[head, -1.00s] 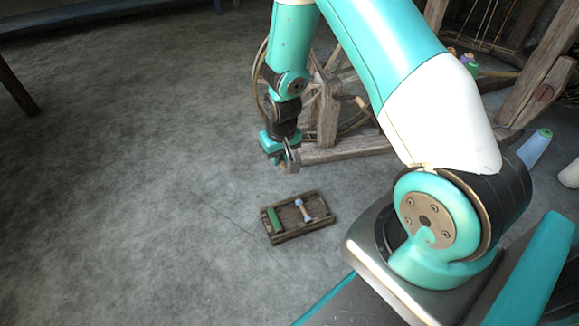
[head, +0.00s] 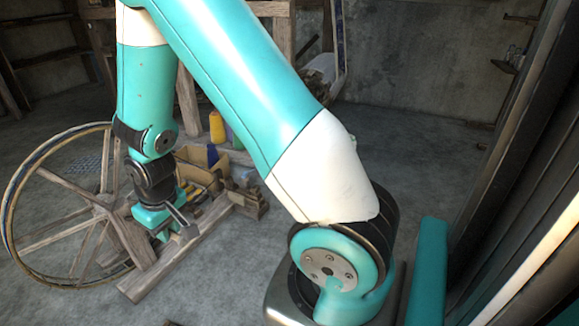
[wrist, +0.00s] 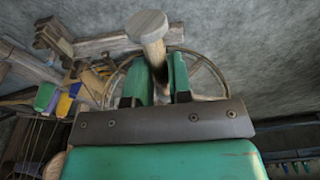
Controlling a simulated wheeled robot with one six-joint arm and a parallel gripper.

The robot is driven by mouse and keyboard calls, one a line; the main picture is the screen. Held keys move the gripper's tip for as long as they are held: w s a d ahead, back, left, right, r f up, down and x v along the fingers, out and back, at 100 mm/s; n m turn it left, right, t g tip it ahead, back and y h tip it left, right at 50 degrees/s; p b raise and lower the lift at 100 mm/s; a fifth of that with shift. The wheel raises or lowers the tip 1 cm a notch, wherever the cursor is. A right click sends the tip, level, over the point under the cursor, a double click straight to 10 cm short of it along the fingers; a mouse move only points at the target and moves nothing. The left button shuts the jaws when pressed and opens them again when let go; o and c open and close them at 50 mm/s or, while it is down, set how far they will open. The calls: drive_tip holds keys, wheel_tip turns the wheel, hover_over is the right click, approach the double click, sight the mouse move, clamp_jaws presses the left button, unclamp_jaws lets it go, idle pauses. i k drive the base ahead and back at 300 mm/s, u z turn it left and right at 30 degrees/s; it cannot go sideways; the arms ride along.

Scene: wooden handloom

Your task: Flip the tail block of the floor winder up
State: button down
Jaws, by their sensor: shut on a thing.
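The floor winder stands left of centre in the head view, with a large spoked wheel (head: 22,235) and a long wooden base beam (head: 150,282). A small wooden block assembly (head: 250,201) is at the beam's far right end; I cannot tell if it is the tail block. My gripper (head: 178,228) hangs beside the wheel and over the beam in the picture. In the wrist view, my gripper (wrist: 162,78) is shut on a pale wooden bobbin (wrist: 150,28) with a round disc end. The wheel rim (wrist: 212,66) shows behind it. The bobbin's lower end is hidden.
An open box (head: 212,168) with small items stands behind the beam. A yellow cone (head: 217,127) stands near it, by the loom's wooden posts (head: 187,105). Dark upright panels (head: 510,190) line the right side.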

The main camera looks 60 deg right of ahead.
sight(255, 190)
drive_tip(key=z, duration=2.3)
drive_tip(key=i, duration=1.95)
drive_tip(key=u, duration=2.5)
